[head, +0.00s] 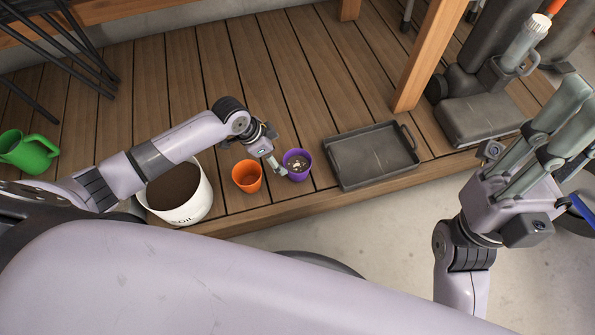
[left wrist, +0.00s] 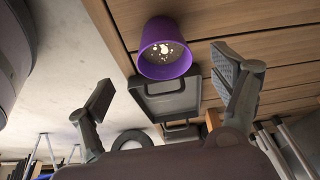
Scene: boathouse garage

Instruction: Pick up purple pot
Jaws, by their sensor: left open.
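The purple pot (head: 304,175) stands upright at the front of the wooden deck, right of an orange pot. Dark fill with pale specks shows inside it. My left gripper (head: 277,164) is at the purple pot's left side, near its rim; whether it touches cannot be told. In the left wrist view the purple pot (left wrist: 165,66) appears ahead of the open, empty fingers (left wrist: 162,82), with nothing between them. My right gripper (head: 570,128) is far off at the right edge, raised over the floor; its jaw gap is unclear.
The orange pot (head: 246,178) stands close left of the purple one. A white soil bucket (head: 190,211) is farther left, a green watering can (head: 27,152) at far left. A grey tray (head: 373,158) lies close right. A wooden post (head: 428,55) stands behind it.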

